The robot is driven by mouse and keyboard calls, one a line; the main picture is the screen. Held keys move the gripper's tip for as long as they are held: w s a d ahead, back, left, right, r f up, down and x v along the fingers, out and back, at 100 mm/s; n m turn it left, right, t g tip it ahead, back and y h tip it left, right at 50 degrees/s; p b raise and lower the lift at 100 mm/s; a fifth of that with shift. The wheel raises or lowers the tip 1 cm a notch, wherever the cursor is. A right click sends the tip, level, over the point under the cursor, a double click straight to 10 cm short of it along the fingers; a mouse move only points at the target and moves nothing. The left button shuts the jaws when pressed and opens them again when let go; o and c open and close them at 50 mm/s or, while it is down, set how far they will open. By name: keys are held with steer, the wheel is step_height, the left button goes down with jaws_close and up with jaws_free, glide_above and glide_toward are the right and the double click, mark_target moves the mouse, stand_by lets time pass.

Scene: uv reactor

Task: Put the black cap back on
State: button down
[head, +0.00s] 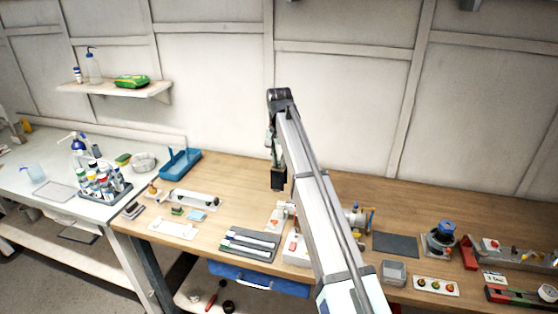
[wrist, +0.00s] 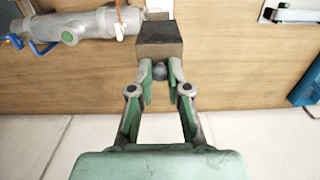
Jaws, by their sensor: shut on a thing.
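The black cap (wrist: 160,40) is a dark, boxy block with a small round grey knob on its near side. My gripper (wrist: 160,78) is shut on this knob, with a green-padded finger on either side. In the head view the cap (head: 278,179) hangs below my gripper (head: 277,162), above the wooden bench. The grey metal reactor tube (wrist: 72,28), with a green disc and blue handles, lies left of the cap in the wrist view. In the head view my arm hides part of the reactor (head: 355,218). The cap appears apart from it.
A blue tray (head: 180,163) and a bottle rack (head: 104,187) are at left. The bench behind the cap is clear.

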mark_target(279, 167)
steer(key=shift+f+b, duration=0.7)
steer(key=shift+f, duration=2.2)
steer(key=shift+p, duration=0.5)
steer(key=shift+f+b, duration=1.45)
steer(key=shift+f, duration=3.35)
